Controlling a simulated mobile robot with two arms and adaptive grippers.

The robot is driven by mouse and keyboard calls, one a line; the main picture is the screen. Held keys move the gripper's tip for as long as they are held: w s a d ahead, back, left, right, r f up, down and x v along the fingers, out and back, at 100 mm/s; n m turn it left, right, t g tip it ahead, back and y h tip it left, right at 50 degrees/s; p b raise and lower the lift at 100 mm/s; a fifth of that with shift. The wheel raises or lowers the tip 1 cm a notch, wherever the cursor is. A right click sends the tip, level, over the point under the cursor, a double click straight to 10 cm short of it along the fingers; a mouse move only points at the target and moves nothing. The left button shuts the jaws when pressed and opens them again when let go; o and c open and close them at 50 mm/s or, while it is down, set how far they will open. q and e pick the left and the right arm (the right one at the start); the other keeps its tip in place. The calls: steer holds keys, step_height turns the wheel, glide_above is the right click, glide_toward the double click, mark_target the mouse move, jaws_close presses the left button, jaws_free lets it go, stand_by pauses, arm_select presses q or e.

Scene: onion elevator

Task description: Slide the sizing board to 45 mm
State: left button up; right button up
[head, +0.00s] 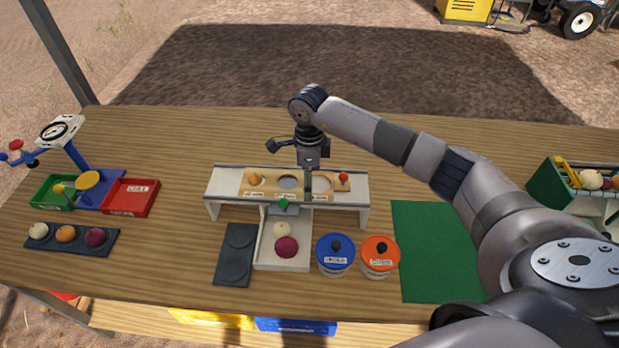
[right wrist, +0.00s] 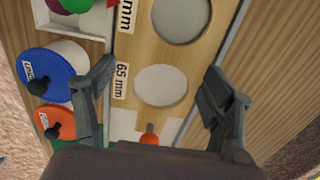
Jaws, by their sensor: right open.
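The wooden sizing board (head: 272,188) lies in a white railed stand (head: 213,186) at the middle of the table. In the right wrist view the board (right wrist: 140,50) shows a hole labelled 65 mm and a larger one whose label is cut off. My left gripper is out of view.
A white tray (head: 262,255) with two onions stands in front of the stand, beside a blue-lidded jar (head: 336,250) and an orange-lidded jar (head: 380,252). A green mat (head: 430,250) lies right. A scale, a red bin (head: 131,197) and a green bin (head: 50,192) stand left.

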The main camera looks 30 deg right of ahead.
mark_target(344, 177)
steer(key=shift+s, duration=0.25)
steer(key=c, duration=1.1)
steer(key=shift+f, duration=0.1)
jaws_close()
steer(key=shift+d, duration=0.1)
steer(key=shift+s+d, duration=0.4)
steer(key=shift+d, duration=0.25)
steer(key=shift+s+d, duration=0.35)
steer(key=shift+d, duration=0.3)
steer(key=shift+s+d, duration=0.45)
steer(key=shift+d, duration=0.25)
steer(key=shift+s+d, duration=0.45)
steer(key=shift+d, duration=0.3)
steer(key=shift+s+d, duration=0.45)
steer(key=shift+d, duration=0.25)
steer(key=c, duration=0.5)
jaws_free()
steer(key=o, duration=0.6)
steer(key=shift+f, duration=0.15)
steer(key=shift+w, duration=0.1)
